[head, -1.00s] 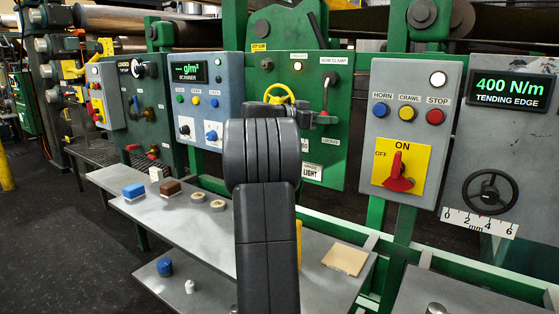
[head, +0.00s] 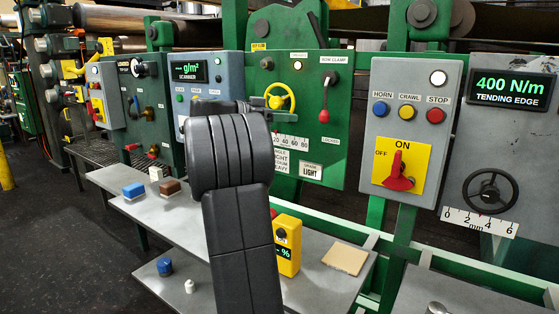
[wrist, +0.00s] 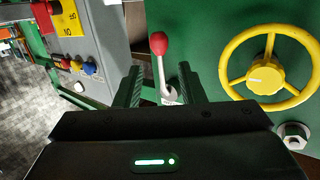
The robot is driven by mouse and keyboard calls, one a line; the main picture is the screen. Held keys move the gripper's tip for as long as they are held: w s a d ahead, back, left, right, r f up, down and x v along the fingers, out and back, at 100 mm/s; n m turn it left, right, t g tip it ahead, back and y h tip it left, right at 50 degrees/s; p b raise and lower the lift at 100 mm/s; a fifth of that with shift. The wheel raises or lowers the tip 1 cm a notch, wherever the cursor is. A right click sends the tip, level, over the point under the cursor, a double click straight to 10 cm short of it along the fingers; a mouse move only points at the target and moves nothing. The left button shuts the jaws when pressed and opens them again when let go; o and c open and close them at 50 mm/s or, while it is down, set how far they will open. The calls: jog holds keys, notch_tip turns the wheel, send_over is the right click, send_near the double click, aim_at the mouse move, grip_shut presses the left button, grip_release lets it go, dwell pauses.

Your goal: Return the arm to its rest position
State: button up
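My arm rises in the middle of the head view, bent, its links covering part of the scanner panel and the shelf. My gripper (wrist: 160,88) shows in the wrist view with its two dark fingers apart and nothing held between them. A lever with a red knob (wrist: 158,44) appears between the fingers in that view, on the green panel beyond. In the head view the red-knobbed lever (head: 324,116) hangs down, clear of my arm. The yellow handwheel (head: 280,97) is just right of my wrist; it also shows at the right of the wrist view (wrist: 265,73).
A grey switch panel (head: 412,130) stands to the right with a red rotary switch (head: 398,172).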

aim_at(321, 118)
jog(key=x, duration=1.3)
jog(key=shift+r, duration=0.1)
jog(key=shift+s+d+r+n+p, duration=0.15)
jog(key=shift+s+n+p, duration=0.15)
jog(key=shift+p, duration=0.25)
jog(key=shift+d+h, duration=0.1)
jog(key=shift+h, duration=0.2)
jog(key=shift+f, duration=0.2)
